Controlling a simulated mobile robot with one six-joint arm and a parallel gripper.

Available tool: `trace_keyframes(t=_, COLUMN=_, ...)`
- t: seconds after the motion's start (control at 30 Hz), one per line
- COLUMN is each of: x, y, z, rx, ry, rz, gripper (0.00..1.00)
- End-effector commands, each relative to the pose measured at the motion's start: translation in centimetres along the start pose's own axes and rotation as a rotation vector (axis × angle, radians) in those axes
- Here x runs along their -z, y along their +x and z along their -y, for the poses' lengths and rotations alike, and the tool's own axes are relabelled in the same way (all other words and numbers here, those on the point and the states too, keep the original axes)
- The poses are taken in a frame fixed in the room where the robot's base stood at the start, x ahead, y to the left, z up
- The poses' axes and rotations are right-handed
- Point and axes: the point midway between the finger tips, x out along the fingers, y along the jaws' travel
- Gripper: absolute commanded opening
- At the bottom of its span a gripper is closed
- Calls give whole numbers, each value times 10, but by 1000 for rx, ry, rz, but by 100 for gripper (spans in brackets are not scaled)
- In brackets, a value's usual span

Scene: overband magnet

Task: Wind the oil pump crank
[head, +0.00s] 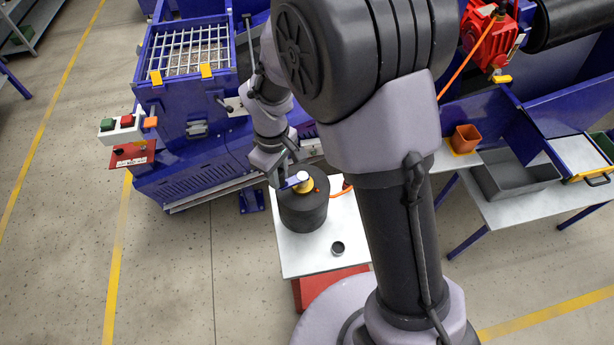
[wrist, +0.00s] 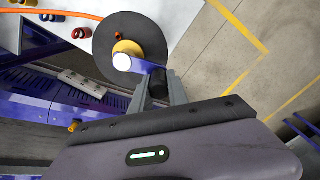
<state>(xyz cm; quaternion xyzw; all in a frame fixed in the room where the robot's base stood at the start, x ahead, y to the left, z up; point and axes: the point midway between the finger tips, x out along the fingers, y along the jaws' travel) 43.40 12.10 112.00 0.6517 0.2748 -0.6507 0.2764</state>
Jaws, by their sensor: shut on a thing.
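The oil pump (head: 303,210) is a dark round drum standing on a white-topped table, with a yellow hub and a white cap on top. It also shows from above in the wrist view (wrist: 108,62). A blue crank arm (wrist: 143,66) runs from the hub toward the drum's edge and ends in a black handle (wrist: 159,80). My gripper (wrist: 160,92) is shut on this handle, with one grey finger on each side. In the head view my gripper (head: 278,178) is at the upper left of the drum, and the handle is largely hidden there.
The white table (head: 300,257) also bears a small dark cup (head: 337,248). An orange hose (wrist: 62,13) runs from near the pump. A blue machine (head: 190,120) stands behind and to the left, with a button box (head: 122,128). A grey bin (head: 512,175) is at right. Left floor is clear.

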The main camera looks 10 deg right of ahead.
Motion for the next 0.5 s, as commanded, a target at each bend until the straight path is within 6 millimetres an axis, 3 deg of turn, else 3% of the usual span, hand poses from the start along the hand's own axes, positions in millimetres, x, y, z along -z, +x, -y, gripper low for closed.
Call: trace_keyframes(t=0.5, x=9, y=0, z=-9, rx=-1, ry=0, rz=2, gripper=0)
